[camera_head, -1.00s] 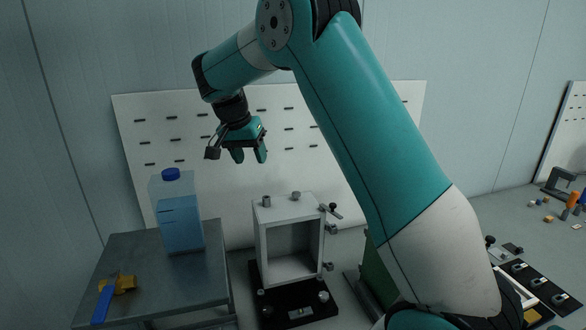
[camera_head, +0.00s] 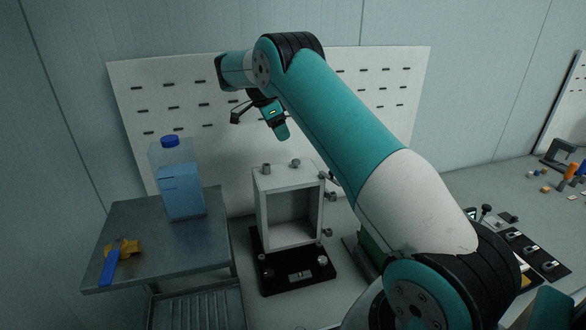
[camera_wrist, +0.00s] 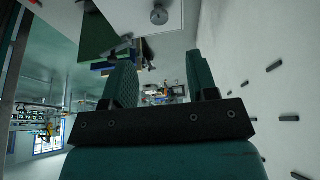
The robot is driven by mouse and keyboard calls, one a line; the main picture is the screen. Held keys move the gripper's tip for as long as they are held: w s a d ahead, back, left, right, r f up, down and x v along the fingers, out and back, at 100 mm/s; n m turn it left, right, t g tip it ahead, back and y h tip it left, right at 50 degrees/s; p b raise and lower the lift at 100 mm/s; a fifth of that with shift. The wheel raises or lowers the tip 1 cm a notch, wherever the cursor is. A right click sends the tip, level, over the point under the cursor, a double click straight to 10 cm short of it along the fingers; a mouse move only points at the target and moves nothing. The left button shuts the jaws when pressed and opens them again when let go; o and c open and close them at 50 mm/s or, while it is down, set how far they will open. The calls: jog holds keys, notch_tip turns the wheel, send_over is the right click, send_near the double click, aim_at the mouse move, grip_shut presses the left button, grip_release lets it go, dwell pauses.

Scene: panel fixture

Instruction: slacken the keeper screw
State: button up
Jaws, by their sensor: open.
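A white open-fronted box fixture (camera_head: 258,222) stands upright on a black base (camera_head: 275,284). Two small grey knobs stand on its top, a left one (camera_head: 267,168) and a right one (camera_head: 295,163). More small fittings (camera_head: 328,232) stick out from its right side. I cannot tell which of these is the keeper screw. My gripper (camera_head: 281,132) is above the fixture, apart from it, with its fingers angled downward. In the wrist view my gripper (camera_wrist: 162,78) has its two teal fingers spread with nothing between them. A round grey knob (camera_wrist: 159,16) shows at the top of that view.
A metal side table (camera_head: 135,228) at left holds a blue-capped bottle (camera_head: 182,190) and a yellow valve with a blue handle (camera_head: 108,268). A white slotted panel (camera_head: 180,92) stands behind the fixture. Black trays (camera_head: 530,250) lie at right, beyond my arm.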

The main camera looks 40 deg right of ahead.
aim_at(295, 160)
jog(key=p+x, duration=0.1)
jog(key=x, duration=0.9)
jog(key=shift+d+f, duration=0.15)
jog(key=shift+f, duration=0.15)
jog(key=c, duration=0.9)
